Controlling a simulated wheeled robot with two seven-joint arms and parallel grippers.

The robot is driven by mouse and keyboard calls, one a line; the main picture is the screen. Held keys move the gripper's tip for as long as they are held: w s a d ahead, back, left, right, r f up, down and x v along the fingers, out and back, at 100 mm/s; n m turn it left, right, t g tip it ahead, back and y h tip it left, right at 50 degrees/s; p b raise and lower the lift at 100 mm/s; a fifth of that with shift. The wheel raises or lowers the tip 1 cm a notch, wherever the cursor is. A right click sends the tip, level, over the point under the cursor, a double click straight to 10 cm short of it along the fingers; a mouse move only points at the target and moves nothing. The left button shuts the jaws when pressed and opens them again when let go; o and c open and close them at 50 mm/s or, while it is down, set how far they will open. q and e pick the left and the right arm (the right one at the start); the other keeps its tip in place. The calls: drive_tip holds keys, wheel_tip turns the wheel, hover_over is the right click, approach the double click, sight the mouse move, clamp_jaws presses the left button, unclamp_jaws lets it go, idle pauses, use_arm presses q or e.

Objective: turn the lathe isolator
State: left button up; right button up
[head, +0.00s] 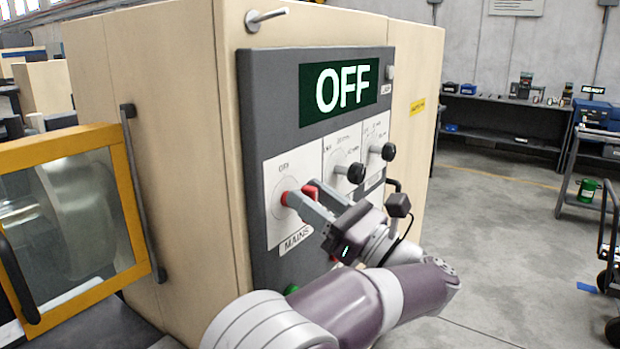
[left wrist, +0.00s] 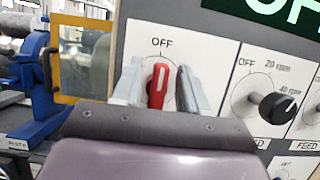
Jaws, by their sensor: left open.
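The lathe isolator is a red rotary handle (left wrist: 158,86) on a white plate labelled MAINS (head: 297,240). In the left wrist view it stands nearly upright, its white mark close under the word OFF. In the head view the red handle (head: 284,199) is partly hidden by my fingers. My left gripper (left wrist: 157,85) is open, with one finger on each side of the handle; I cannot tell whether either finger touches it. It also shows in the head view (head: 298,194). The display (head: 346,84) above reads OFF. My right gripper is not in view.
Two black knobs (head: 356,173) (head: 388,152) sit right of the isolator on the grey panel (head: 268,100). A yellow-framed door (head: 60,135) with a handle is at the left.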

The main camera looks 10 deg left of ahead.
use_arm(q)
drive_tip(key=shift+a+r, duration=0.15)
drive_tip(key=shift+a, duration=0.15)
clamp_jaws()
